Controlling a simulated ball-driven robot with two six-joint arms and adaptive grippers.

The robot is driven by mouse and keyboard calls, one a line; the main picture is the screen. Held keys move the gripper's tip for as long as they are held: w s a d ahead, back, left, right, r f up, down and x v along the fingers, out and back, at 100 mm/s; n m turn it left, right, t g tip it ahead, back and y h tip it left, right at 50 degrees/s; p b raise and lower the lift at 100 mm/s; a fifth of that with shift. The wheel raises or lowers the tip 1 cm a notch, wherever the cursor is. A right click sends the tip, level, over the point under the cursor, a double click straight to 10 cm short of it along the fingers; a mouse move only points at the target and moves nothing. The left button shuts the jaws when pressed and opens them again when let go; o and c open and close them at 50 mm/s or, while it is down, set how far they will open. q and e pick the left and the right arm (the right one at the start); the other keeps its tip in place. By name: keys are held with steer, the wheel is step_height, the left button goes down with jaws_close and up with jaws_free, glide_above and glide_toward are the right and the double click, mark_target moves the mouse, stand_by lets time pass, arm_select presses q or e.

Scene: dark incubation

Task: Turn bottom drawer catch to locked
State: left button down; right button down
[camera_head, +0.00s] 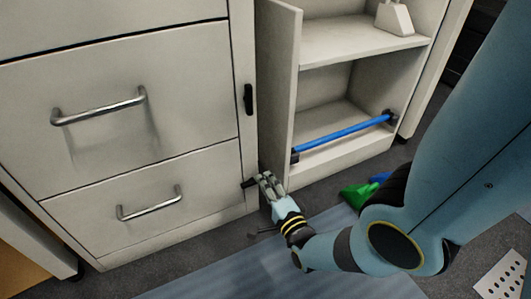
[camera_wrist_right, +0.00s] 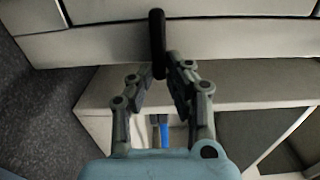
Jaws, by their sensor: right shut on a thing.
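The bottom drawer catch (camera_head: 248,183) is a small black lever on the cabinet's right front post, beside the bottom drawer (camera_head: 115,200). In the head view its visible end points left, roughly level, and the rest is hidden by my gripper. In the right wrist view the catch (camera_wrist_right: 157,40) is a dark bar with its lower end between the fingertips. My right gripper (camera_head: 265,181) is shut on the catch; it also shows in the right wrist view (camera_wrist_right: 158,78). My left gripper is not in view.
An upper black catch (camera_head: 248,98) stands upright beside the upper drawer (camera_head: 125,100). An open shelf unit (camera_head: 365,50) with a blue bar (camera_head: 340,133) stands to the right. A green object (camera_head: 357,194) lies on the floor near my right forearm.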

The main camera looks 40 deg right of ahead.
steer(key=c, duration=1.3)
jaws_free()
steer(key=shift+d+f, duration=0.1)
steer(key=shift+r, duration=0.2)
steer(key=shift+r, duration=4.8)
